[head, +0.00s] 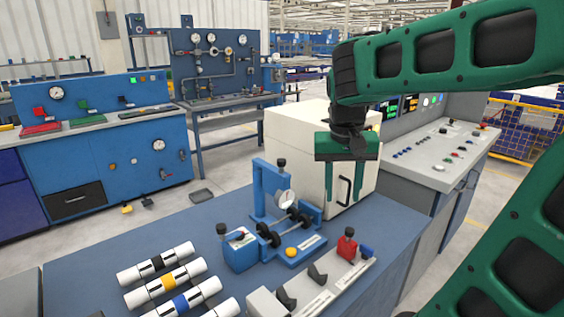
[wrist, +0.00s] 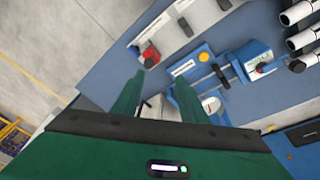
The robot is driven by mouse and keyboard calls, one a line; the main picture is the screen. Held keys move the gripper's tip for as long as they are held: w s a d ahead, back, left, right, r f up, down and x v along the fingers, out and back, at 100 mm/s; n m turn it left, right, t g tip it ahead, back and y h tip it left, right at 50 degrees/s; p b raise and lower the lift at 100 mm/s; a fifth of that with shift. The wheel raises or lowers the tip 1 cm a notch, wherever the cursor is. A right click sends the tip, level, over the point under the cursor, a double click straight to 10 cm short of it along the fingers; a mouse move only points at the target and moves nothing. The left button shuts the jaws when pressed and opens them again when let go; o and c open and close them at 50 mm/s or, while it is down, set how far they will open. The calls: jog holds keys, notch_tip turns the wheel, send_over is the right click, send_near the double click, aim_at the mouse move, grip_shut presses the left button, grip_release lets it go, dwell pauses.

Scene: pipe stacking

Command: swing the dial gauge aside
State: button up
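The dial gauge (head: 286,199) has a round white face. It sits on a blue fixture (head: 259,186) with an upright post, above a dark shaft with round ends (head: 284,228). In the wrist view the gauge (wrist: 211,104) shows just right of my right finger, partly hidden by it. My gripper (wrist: 157,82) is open and empty, with its two green fingers apart. In the head view my gripper (head: 347,148) hangs above and right of the fixture, in front of the white cabinet, clear of the gauge.
A white cabinet (head: 298,155) stands behind the fixture. Several white pipes with coloured bands (head: 171,278) lie at the bench's front left. A grey rail with dark cradles and a red clamp (head: 346,245) lies at the front right. Bare blue bench (head: 185,222) shows at the left.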

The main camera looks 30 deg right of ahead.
jog(key=w+a+r+t+h, duration=0.1)
jog(key=w+a+r, duration=0.15)
jog(key=w, duration=0.25)
jog(key=w+a+r, duration=0.1)
jog(key=w+r, duration=0.2)
jog(key=w, duration=0.3)
jog(key=m+t, duration=0.1)
send_near(282, 160)
jog(key=x, duration=1)
jog(key=shift+w+f, duration=0.15)
jog(key=shift+w, duration=0.1)
grip_shut()
jog(key=shift+d, duration=0.15)
